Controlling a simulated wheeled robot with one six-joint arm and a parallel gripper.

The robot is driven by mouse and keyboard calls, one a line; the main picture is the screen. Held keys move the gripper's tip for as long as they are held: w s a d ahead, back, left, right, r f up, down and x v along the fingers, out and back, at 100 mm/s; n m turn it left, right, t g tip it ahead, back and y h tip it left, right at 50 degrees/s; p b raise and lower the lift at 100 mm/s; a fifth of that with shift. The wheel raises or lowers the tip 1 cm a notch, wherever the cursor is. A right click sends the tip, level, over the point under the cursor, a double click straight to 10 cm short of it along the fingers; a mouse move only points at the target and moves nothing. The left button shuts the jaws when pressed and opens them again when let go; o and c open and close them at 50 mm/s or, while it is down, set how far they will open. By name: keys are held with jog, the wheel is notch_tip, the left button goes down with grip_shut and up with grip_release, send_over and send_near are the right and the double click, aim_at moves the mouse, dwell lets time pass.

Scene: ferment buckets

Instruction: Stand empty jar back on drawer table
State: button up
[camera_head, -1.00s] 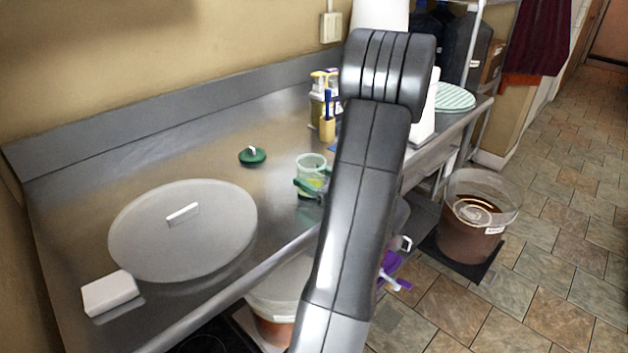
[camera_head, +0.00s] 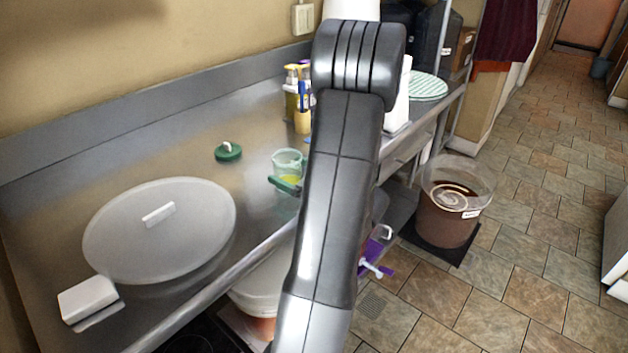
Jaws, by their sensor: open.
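A small clear jar (camera_head: 289,158) with a pale green tint stands upright near the front edge of the steel table (camera_head: 150,140). Yellow-green shows low in it; I cannot tell whether that is inside or behind it. My gripper (camera_head: 286,186) is mostly hidden behind my forearm. A green piece that looks like one of its fingers shows at the jar's near side. The jaws are open, and I cannot tell whether they touch the jar. A green lid (camera_head: 228,152) with a pale knob lies on the table left of the jar.
A big round translucent lid (camera_head: 160,245) and a white block (camera_head: 88,299) are on the table's left. Pump bottles (camera_head: 297,95) stand behind the jar. A brown-filled bucket (camera_head: 450,205) is on the floor at right. Another bucket (camera_head: 262,290) is below the table.

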jog(key=v, duration=1.1)
jog(key=shift+s+d, duration=0.2)
jog(key=shift+d, duration=0.05)
